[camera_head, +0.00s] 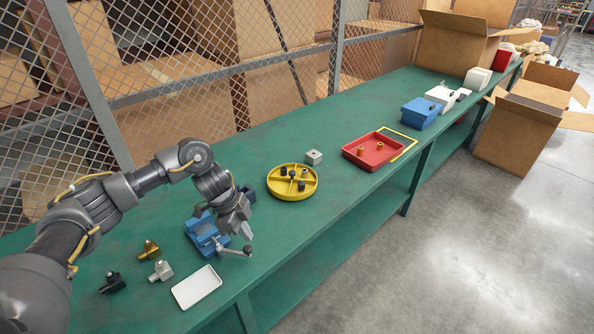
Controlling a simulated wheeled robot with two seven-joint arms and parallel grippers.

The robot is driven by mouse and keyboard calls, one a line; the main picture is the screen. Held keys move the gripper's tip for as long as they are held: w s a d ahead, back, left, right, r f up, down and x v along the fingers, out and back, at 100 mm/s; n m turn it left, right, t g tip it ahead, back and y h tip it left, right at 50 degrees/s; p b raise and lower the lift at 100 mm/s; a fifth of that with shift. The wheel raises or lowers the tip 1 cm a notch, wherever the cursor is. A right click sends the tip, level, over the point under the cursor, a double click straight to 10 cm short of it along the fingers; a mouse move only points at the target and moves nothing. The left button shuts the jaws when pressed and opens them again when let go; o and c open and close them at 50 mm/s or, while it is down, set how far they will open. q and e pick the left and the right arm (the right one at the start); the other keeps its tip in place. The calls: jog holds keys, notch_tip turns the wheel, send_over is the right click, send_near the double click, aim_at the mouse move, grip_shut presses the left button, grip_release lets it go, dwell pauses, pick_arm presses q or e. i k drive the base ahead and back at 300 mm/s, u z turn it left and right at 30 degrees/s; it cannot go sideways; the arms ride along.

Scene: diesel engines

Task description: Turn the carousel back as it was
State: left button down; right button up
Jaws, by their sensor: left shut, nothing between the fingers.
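The carousel (291,193) is a round yellow tray with raised dividers, lying flat on the green bench in the middle of the head view. It has a dark knob or part at its centre, and several small dark and brown parts sit in its compartments. My left gripper (246,234) is shut and empty, pointing down beside the blue vise (204,236), to the left of the carousel and apart from it. Whether it touches the vise I cannot tell. My right gripper is not in view.
Small fittings (160,270) and a white tray (197,287) lie at the near left. A mesh fence runs along the back. The bench (330,205) is clear right of the carousel.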

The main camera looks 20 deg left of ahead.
aim_at(283, 187)
jog(key=i, duration=1.05)
